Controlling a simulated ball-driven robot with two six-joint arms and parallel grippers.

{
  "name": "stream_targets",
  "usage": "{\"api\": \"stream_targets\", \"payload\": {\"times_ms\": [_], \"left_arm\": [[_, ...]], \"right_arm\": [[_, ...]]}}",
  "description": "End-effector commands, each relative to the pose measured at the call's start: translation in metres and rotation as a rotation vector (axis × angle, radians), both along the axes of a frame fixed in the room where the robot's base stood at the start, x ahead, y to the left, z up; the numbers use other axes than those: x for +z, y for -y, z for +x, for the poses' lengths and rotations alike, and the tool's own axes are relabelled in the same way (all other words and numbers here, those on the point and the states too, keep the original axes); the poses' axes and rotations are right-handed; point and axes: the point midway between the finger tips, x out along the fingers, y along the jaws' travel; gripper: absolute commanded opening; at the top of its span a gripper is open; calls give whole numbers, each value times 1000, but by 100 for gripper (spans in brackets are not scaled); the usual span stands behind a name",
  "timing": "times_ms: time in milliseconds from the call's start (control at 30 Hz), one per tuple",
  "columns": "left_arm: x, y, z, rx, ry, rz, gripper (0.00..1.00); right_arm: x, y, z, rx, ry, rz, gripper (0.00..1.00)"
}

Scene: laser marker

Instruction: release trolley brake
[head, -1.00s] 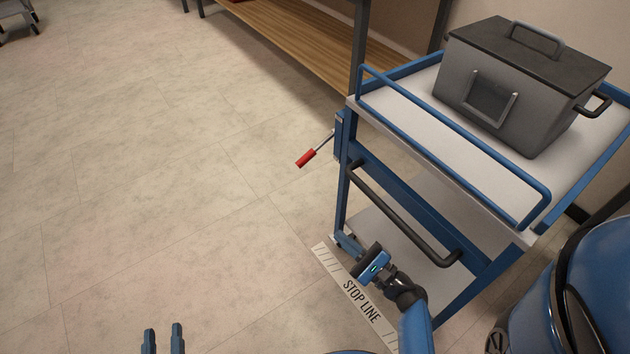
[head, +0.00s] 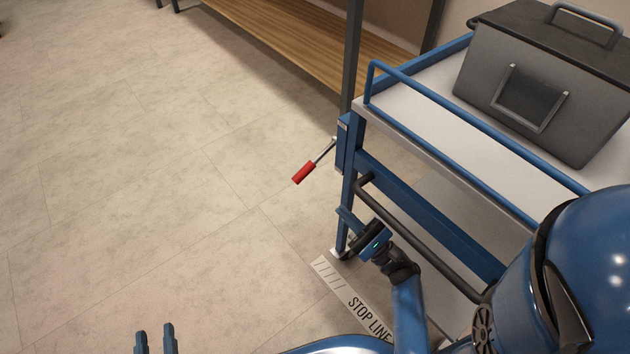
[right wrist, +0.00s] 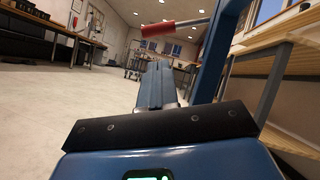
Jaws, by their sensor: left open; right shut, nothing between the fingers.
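The trolley (head: 395,120) stands at the right in the head view, with a blue frame and a pale top. Its brake lever has a red grip (head: 304,173) and sticks out left and down from the near left post. My right gripper (head: 343,214) is shut and empty, beside that post, below and right of the red grip. In the right wrist view the red grip (right wrist: 176,28) shows beyond and above the shut fingers (right wrist: 157,80), apart from them. My left gripper (head: 155,338) is open and empty over the floor at the bottom edge.
A grey lidded box (head: 540,95) stands on the trolley top. A dark push handle (head: 425,238) runs along the trolley's near side, close to my right arm. A STOP LINE floor strip (head: 345,295) lies below. A wooden shelf (head: 300,45) stands behind. The floor at left is clear.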

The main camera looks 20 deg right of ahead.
Motion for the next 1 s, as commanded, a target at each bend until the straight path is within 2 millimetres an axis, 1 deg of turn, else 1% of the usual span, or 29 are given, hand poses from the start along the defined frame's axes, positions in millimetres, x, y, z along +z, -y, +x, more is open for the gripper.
{"api": "stream_targets", "payload": {"times_ms": [200,367,800,1000], "left_arm": [[-1,0,0,0,0,0,43],[-5,0,0,0,0,0,43],[-21,0,0,0,0,0,43],[-24,0,0,0,0,0,43]], "right_arm": [[1,-1,2,1,1,-1,0],[7,-8,11,4,3,-2,0],[39,-41,55,3,2,0,0],[48,-49,67,1,0,-2,0]]}}
